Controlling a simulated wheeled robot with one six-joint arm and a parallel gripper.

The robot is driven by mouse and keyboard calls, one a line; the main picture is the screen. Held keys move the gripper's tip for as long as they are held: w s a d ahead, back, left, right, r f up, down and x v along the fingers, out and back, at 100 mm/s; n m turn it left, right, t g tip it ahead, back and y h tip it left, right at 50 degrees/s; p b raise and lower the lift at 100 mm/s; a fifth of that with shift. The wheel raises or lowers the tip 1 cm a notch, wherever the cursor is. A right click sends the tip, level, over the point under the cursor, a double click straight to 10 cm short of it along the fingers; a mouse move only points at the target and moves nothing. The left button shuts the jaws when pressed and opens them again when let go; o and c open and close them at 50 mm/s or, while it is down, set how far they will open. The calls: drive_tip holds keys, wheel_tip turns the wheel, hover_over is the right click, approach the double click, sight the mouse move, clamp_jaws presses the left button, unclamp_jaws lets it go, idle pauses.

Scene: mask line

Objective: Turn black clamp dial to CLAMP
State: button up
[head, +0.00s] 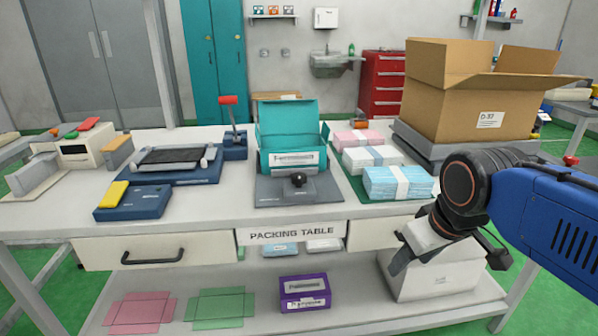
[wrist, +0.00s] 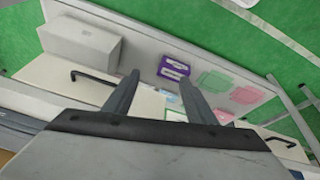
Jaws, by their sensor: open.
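The black clamp dial (head: 298,180) stands on the grey plate (head: 270,192) of a fixture at the front middle of the packing table. A teal open box (head: 290,125) sits just behind it. The dial's marking is too small to read. My gripper (head: 450,262) hangs at the right, in front of the table edge, well away from the dial. In the wrist view my gripper (wrist: 158,88) shows two fingers apart with nothing between them. The dial does not show in the wrist view.
Mask stacks in blue (head: 398,182), white and pink lie right of the fixture. A large cardboard box (head: 450,105) stands at the back right. A navy device with a yellow block (head: 113,194) and a red-handled lever (head: 229,101) are to the left. A purple box (head: 305,291) is on the lower shelf.

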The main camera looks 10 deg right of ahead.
drive_tip(key=w+a+r+n+g, duration=0.1)
drive_tip(key=w+a+r+n, duration=0.3)
drive_tip(key=w+r+n, duration=0.45)
wheel_tip(320, 180, up, 17)
drive_tip(key=n+g, duration=0.3)
drive_tip(key=n, duration=1.3)
hover_over(299, 175)
wheel_tip(299, 175, down, 18)
drive_tip(key=shift+s+r, duration=0.1)
drive_tip(key=shift+r, duration=0.1)
drive_tip(key=c, duration=1)
